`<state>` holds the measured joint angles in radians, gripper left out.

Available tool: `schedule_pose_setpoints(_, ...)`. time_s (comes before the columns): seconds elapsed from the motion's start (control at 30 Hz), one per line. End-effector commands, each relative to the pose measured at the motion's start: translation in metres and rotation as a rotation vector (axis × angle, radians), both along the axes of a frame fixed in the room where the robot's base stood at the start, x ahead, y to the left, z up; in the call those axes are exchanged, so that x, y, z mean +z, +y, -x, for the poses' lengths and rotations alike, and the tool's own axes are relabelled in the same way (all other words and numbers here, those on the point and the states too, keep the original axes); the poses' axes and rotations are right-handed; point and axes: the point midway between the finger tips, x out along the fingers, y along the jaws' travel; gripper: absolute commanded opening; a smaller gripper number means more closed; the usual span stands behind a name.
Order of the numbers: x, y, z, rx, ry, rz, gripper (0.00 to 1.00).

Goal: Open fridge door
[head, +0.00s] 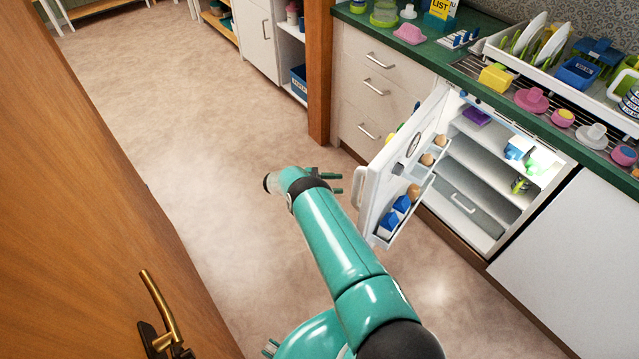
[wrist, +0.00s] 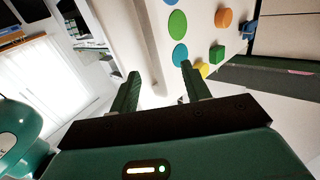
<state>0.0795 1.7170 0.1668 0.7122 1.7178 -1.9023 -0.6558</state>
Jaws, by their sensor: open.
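The white fridge door (head: 377,190) stands swung well out from the fridge (head: 478,228), with its inner shelves of eggs and blue cartons facing right. A pale handle (head: 358,187) shows at the door's left edge. My gripper (head: 340,183) is open and empty, just left of the handle and seemingly apart from it. In the wrist view, my two fingers (wrist: 159,68) are spread before a pale surface with coloured round magnets, apparently the door's outer face (wrist: 150,12). The exact gap to the handle cannot be told.
White drawers (head: 375,85) and a wooden post (head: 319,70) stand behind the door. A green counter (head: 420,50) with dishes runs above the fridge. A wooden door with a brass handle (head: 158,300) is at left. The floor (head: 200,110) between is clear.

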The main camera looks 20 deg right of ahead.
Motion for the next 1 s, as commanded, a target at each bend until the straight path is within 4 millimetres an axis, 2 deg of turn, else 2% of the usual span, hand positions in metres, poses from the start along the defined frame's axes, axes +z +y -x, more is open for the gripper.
schedule_pose_setpoints(0.03,-0.001,0.011,-0.004,0.002,-0.001,0.0,0.47)
schedule_pose_setpoints(0.17,-0.001,0.03,-0.013,0.001,-0.002,0.0,0.47)
schedule_pose_setpoints(0.4,-0.001,0.048,-0.022,0.001,0.0,0.001,0.47)
schedule_pose_setpoints(0.83,0.001,0.054,-0.025,0.0,0.0,0.0,0.47)
schedule_pose_setpoints(1.0,0.001,0.053,-0.025,0.001,0.0,0.001,0.14)
